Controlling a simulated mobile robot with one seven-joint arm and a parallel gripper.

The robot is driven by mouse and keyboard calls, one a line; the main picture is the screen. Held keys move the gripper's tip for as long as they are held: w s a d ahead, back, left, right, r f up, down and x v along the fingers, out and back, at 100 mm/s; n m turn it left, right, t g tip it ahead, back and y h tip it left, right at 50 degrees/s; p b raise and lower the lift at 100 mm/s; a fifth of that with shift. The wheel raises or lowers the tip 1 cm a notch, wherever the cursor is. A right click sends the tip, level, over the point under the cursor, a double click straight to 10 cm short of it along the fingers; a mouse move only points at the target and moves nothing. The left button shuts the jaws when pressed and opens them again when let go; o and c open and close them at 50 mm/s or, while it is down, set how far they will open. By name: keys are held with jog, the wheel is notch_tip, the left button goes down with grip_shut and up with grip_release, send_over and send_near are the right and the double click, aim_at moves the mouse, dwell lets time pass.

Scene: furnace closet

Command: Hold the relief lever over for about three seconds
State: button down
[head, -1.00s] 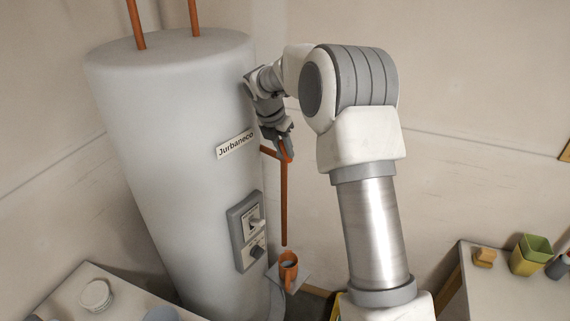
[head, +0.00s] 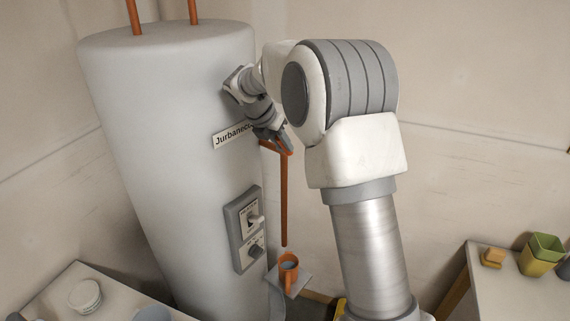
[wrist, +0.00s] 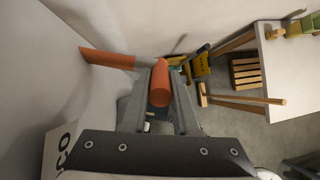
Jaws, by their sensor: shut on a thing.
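The grey water heater tank (head: 165,110) stands on the left. From its side, an orange relief pipe (head: 284,200) comes out and runs straight down. At the top of the pipe is my gripper (head: 275,138), tilted over beside the tank's name label. In the wrist view an orange rounded piece, apparently the relief lever (wrist: 159,85), lies between the two fingers, and my gripper (wrist: 160,95) is shut on it. The lever is mostly hidden by the gripper in the head view.
A grey control panel (head: 244,228) with a switch and knob is on the tank's front. A shelf with white dishes (head: 84,295) is at lower left. A table (head: 500,285) with a green-yellow pot (head: 540,258) is at lower right. The wall behind is bare.

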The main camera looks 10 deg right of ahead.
jog(key=shift+f, duration=0.1)
jog(key=shift+f, duration=0.15)
jog(key=shift+s+f+b, duration=0.1)
jog(key=shift+f+b, duration=0.05)
jog(key=shift+b, duration=0.5)
jog(key=b, duration=0.2)
jog(key=t+h+b, duration=0.1)
jog(key=b, duration=0.1)
jog(key=shift+s+a+f+h, duration=0.15)
jog(key=shift+a+f+h, duration=0.1)
jog(key=shift+h, duration=0.05)
jog(key=shift+r+t+b, duration=0.2)
jog(key=shift+t+b, duration=0.1)
jog(key=shift+b, duration=0.2)
jog(key=shift+f, duration=0.1)
